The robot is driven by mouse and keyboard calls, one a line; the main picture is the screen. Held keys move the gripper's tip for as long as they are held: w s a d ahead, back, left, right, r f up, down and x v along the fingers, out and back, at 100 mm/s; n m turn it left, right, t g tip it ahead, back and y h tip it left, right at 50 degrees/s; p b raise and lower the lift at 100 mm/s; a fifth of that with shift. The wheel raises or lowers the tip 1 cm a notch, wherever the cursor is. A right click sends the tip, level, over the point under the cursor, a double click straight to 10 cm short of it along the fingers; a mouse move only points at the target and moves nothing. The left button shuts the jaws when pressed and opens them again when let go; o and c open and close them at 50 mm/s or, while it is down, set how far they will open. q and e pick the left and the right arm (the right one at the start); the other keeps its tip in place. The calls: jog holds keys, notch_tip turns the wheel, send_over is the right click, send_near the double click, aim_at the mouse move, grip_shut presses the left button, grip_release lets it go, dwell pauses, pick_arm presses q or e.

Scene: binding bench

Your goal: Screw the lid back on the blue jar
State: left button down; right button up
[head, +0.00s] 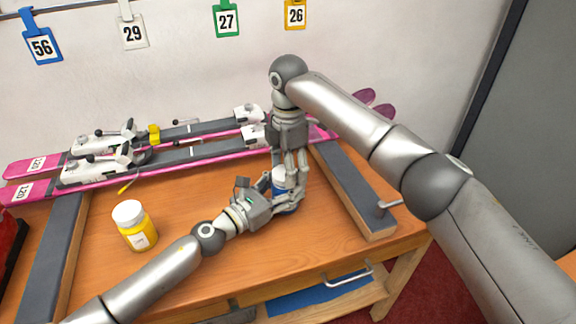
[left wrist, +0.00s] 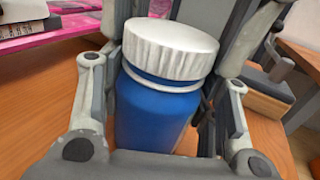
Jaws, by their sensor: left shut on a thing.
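The blue jar (left wrist: 150,115) stands upright on the bench, and in the head view it is mostly hidden behind the grippers (head: 280,189). A silvery-white ribbed lid (left wrist: 170,48) is at its mouth, with a blue band showing just under the rim. I cannot tell how tightly it sits. My left gripper (head: 284,203) is shut on the jar's body, with fingers on either side. My right gripper (head: 290,172) points down from above, with its fingers close around the lid. Whether they grip it is not clear.
A yellow jar (head: 139,236) with a white lid stands to the left. Pink skis (head: 200,158) with bindings lie along the back. Dark padded rails (head: 350,190) flank the work area. A yellow-handled tool (head: 129,184) lies near the skis.

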jog(key=m, duration=0.5)
jog(key=shift+s, duration=0.2)
dwell(0.7)
jog(key=o, duration=0.6)
jog(key=shift+o, duration=0.2)
jog(key=shift+r, duration=2.3)
jog(key=shift+c, duration=0.4)
